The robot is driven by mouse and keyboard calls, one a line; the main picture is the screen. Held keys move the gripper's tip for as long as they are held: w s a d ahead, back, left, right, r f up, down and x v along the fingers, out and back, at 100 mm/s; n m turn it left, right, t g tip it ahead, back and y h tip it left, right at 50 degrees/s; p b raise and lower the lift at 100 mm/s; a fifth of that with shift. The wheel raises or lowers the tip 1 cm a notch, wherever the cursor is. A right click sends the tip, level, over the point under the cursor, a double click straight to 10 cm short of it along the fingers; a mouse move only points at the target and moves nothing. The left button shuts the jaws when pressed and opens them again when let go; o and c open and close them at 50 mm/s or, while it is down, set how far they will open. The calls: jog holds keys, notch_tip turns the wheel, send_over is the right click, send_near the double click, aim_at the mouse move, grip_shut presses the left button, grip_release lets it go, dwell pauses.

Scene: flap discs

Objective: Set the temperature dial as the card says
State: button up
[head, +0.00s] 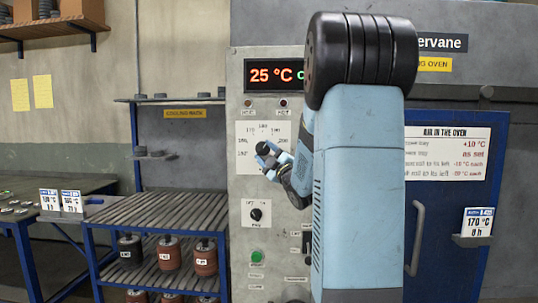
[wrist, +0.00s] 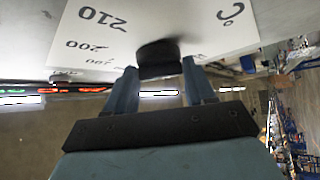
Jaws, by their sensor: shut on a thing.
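The temperature dial is a black knob (wrist: 158,57) on a white scale plate (head: 246,133) on the oven's front panel. My gripper (wrist: 155,75) is shut on the knob, one finger on each side. In the head view my gripper (head: 270,157) reaches the plate from the right and my arm covers part of the panel. Figures such as 200 and 210 show on the plate in the wrist view; the pointer's setting cannot be read. The card (head: 478,222) on the blue door reads 170 °C and 8 h.
The display (head: 274,75) reads 25 °C. A smaller knob (head: 257,214) and a green button (head: 257,256) are below the dial. A sign (head: 447,154) headed "Air in the oven" lists corrections, partly hidden by my arm. A slatted rack (head: 155,208) stands left of the oven.

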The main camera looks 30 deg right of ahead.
jog(key=shift+f, duration=0.15)
jog(key=o, duration=1)
jog(key=shift+o, duration=0.2)
jog(key=shift+s, duration=0.1)
jog(key=v, duration=1.3)
jog(key=shift+s, duration=0.3)
jog(key=shift+w+f, duration=0.1)
